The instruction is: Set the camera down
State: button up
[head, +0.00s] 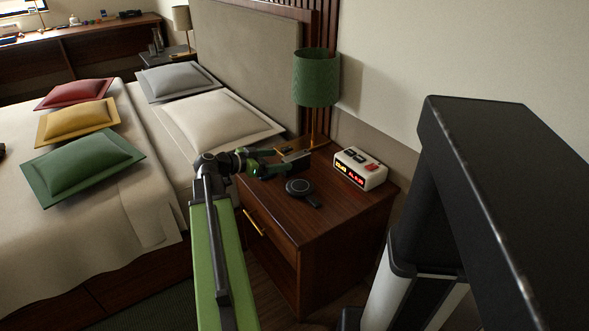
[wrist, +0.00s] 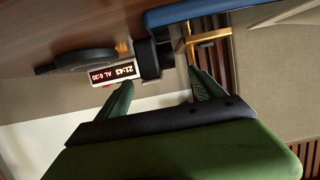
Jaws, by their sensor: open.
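A small dark object, likely the camera (head: 298,159), is on the nightstand (head: 290,216), near its back left part. It also shows as a black block in the wrist view (wrist: 148,58), at the gap between my fingertips. My gripper (head: 280,163) is open, with its green fingers (wrist: 160,84) spread at the near side of this object. I see no clear grip on it. Its far side and underside are partly hidden.
On the nightstand are a white alarm clock (head: 360,169) on the right and a round black device (head: 299,187) in front. A green-shaded lamp (head: 317,78) stands behind. The bed (head: 150,215) with cushions is to the left. The nightstand's front right top is clear.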

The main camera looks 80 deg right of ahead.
aim_at(289, 158)
jog(key=shift+b+x, duration=0.95)
jog(key=shift+x, duration=1.8)
jog(key=shift+a+f, duration=0.15)
grip_shut()
